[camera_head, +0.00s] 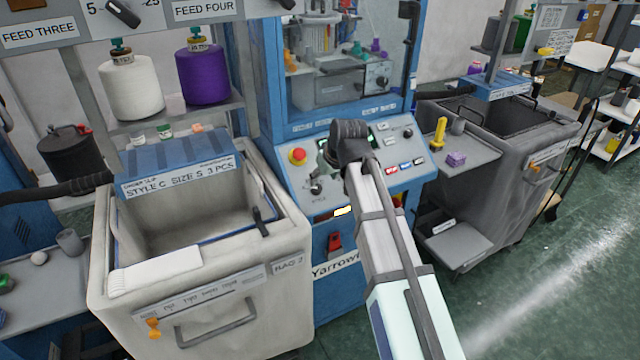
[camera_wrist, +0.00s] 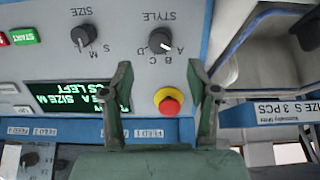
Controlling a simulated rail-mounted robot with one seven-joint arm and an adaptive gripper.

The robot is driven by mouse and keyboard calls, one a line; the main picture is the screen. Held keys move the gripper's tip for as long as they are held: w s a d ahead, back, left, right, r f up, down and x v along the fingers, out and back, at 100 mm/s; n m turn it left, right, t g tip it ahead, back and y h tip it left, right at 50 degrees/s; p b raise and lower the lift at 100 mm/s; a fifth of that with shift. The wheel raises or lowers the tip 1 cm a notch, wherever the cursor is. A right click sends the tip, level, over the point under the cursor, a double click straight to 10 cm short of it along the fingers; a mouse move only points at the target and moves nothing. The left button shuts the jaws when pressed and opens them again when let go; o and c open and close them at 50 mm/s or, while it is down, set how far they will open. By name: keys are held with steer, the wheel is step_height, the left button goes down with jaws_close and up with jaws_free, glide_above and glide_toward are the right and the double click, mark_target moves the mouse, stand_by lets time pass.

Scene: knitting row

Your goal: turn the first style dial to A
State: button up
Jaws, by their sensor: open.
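The style dial (camera_wrist: 160,42) is a dark round knob on the grey control panel, with letters A to D beside it. The wrist view is upside down. The dial's white mark points towards the A. In the head view the style dial (camera_head: 316,187) shows at the panel's lower left. My gripper (camera_wrist: 158,72) is open and empty, its two green-grey fingers apart. In the wrist picture the dial lies beyond the fingertips, roughly between their lines; I see no contact. In the head view my gripper (camera_head: 350,140) is over the panel, its fingertips not clear.
A red stop button (camera_wrist: 168,101) on a yellow base appears between the fingers. A size dial (camera_wrist: 84,35), green start button (camera_wrist: 24,37) and lit display (camera_wrist: 80,93) reading "A SIZE M" are nearby. A pale bin (camera_head: 280,245) stands left, a dark cart (camera_head: 500,180) right.

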steer(key=shift+v, duration=2.1)
steer(key=s+d+f+m+g+h, duration=0.15)
steer(key=s+d+f, duration=0.3)
steer(key=f, duration=0.75)
steer(key=s+d+f+m+g, duration=0.15)
steer(key=s+d+f, duration=0.35)
steer(key=f, duration=0.8)
steer(key=s+d+f+m+g+h, duration=0.1)
steer(key=s+d+f+g, duration=0.15)
steer(key=s+f, duration=0.65)
steer(key=s+d+f+m+g, duration=0.1)
steer(key=s+d+f+g, duration=0.1)
steer(key=s+f, duration=0.5)
steer(key=s+d+f+g, duration=0.2)
steer(key=s+d+f, duration=0.2)
steer(key=s+f, duration=0.4)
steer(key=s+d+f+m+g, duration=0.1)
steer(key=s+f, duration=0.7)
steer(key=s, duration=0.9)
steer(key=shift+s+d+f+m+g+h, duration=0.3)
steer(key=shift+d+g, duration=0.35)
steer(key=shift+d, duration=0.6)
steer(key=shift+w+r, duration=0.1)
